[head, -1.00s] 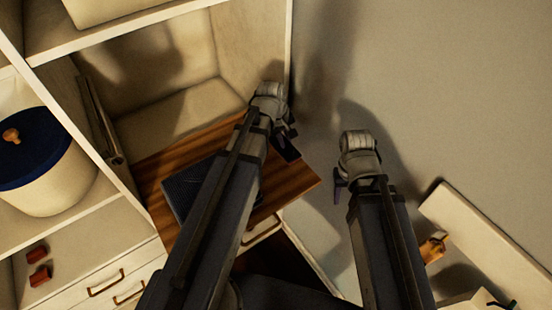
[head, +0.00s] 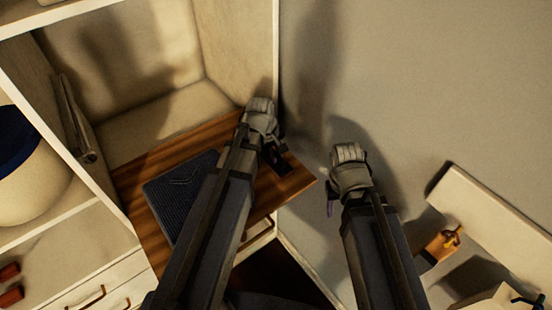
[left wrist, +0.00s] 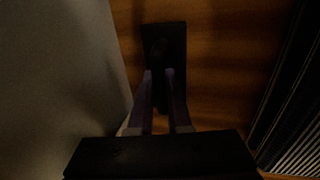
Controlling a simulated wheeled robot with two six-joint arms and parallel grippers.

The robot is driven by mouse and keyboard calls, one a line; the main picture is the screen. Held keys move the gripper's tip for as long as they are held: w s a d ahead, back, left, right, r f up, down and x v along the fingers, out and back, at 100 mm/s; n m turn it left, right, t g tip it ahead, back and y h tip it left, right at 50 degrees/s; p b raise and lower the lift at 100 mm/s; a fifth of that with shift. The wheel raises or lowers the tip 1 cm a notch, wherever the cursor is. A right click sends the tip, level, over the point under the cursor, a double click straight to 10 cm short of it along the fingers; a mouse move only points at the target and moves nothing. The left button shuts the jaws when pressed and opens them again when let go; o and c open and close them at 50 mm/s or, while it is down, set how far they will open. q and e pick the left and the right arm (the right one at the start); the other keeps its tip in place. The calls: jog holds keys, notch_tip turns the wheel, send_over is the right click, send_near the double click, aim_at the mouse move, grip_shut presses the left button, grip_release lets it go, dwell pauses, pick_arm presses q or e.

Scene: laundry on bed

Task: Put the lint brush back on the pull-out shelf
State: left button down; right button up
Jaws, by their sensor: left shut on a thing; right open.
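The pull-out shelf (head: 142,222) is a striped brown wooden board extending from the cabinet. My left gripper (head: 272,152) is over its right part, near the far right edge. It is shut on the lint brush (head: 277,157), a dark piece mostly hidden by my gripper in the head view. In the left wrist view the brush (left wrist: 164,42) is a black block between the fingertips (left wrist: 160,75), over the wood (left wrist: 220,60); whether it touches the wood I cannot tell. My right gripper (head: 332,195) is open and empty, right of the shelf beside the wall.
A dark ribbed folded item (head: 180,190) lies on the shelf, left of my left gripper, partly behind my arm. The cabinet side panel (head: 236,45) rises behind. A white ledge (head: 490,215) with an orange-brown object (head: 440,245) is at right.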

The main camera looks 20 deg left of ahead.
pick_arm(q)
jog(key=c, duration=1.3)
grip_release()
jog(key=shift+f, duration=0.1)
jog(key=o, duration=0.4)
jog(key=shift+o, duration=0.2)
jog(key=shift+s, duration=0.1)
jog(key=p+v, duration=1.2)
jog(key=s+d+m+g+y, duration=0.2)
jog(key=s+d+m+y, duration=0.1)
jog(key=s+d+m, duration=0.8)
jog(key=s+m, duration=0.1)
jog(key=m, duration=0.2)
jog(key=shift+s+d, duration=0.15)
jog(key=shift+d, duration=0.2)
